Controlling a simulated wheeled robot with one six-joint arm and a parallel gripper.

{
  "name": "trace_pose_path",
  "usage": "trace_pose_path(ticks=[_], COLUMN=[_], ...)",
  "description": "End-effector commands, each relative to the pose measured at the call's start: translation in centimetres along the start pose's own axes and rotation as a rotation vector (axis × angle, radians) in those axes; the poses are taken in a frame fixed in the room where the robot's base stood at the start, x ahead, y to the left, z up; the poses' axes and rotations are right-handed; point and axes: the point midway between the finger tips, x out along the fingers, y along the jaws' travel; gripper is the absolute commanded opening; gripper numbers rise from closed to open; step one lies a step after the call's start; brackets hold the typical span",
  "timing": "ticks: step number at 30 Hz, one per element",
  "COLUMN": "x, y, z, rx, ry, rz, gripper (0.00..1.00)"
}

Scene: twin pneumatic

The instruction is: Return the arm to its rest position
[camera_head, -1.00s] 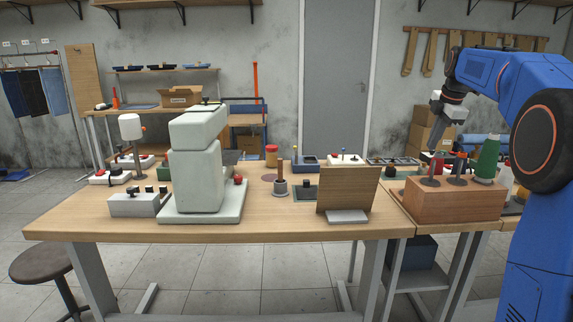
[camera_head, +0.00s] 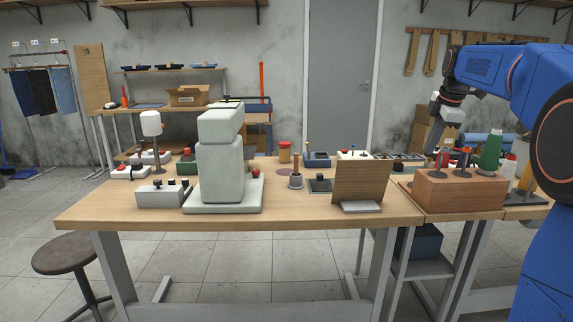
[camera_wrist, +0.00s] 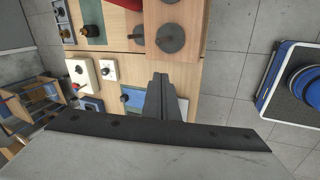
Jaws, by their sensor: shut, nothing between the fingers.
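My blue arm (camera_head: 500,70) reaches in from the right edge of the head view and bends down at its wrist. My gripper (camera_wrist: 160,82) points away from the wrist camera, with its two dark fingers together and nothing between them. In the head view the gripper hangs behind the brown wooden block on the right, and its fingertips are hard to make out. In the wrist view the fingers are over the bench edge, below the wooden block with round dark pegs (camera_wrist: 170,38). I cannot tell the exact height above the bench.
The main bench (camera_head: 300,215) carries a pale machine (camera_head: 220,170), a tilted wooden board (camera_head: 361,182) and several small fixtures. The wooden block (camera_head: 460,190) stands on the right-hand bench. A stool (camera_head: 65,255) stands at front left.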

Motion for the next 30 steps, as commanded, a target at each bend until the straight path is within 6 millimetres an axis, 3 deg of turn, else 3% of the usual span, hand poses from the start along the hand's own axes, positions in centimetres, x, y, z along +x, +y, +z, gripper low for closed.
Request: trace_pose_path(ticks=[8,18,30], x=[-1.4,-1.9,0.4], y=[-5.9,-17.6,-32.4], z=[-2.8,-6.6,-9.0], rx=[0.181,0.526,0.929], ry=[-0.002,-0.001,0.011], rz=[0.008,0.022,0.039], gripper=[0.00,0.00,0.00])
